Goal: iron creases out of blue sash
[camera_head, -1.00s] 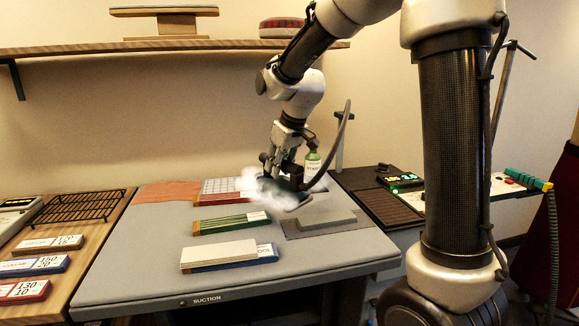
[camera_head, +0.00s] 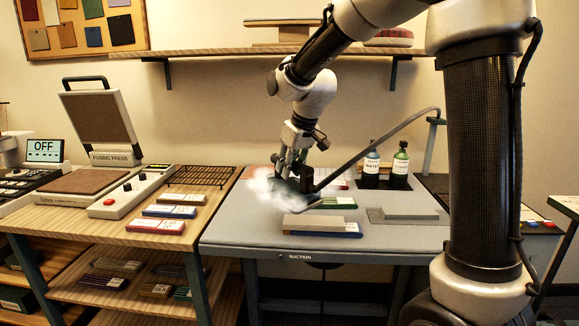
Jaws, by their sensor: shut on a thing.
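My gripper (camera_head: 291,168) is shut on a dark steam iron (camera_head: 307,182) and holds it over the left-middle of the grey suction table (camera_head: 240,228). White steam hides the iron's underside, so I cannot tell whether it touches anything. A blue folded sash (camera_head: 345,234) with a white label lies near the table's front, in front of the iron. A flat beige piece (camera_head: 313,220) lies on top of it and covers most of it. A green folded piece (camera_head: 340,203) lies behind, partly hidden by the iron. A red one (camera_head: 338,186) is farther back.
A grey pad (camera_head: 408,215) lies at the table's right. Two bottles, one labelled water (camera_head: 371,165) and one green (camera_head: 400,167), stand at the back. A hose (camera_head: 380,142) runs from the iron to a post. A fusing press (camera_head: 98,120) stands at left, beside a wire rack (camera_head: 200,175).

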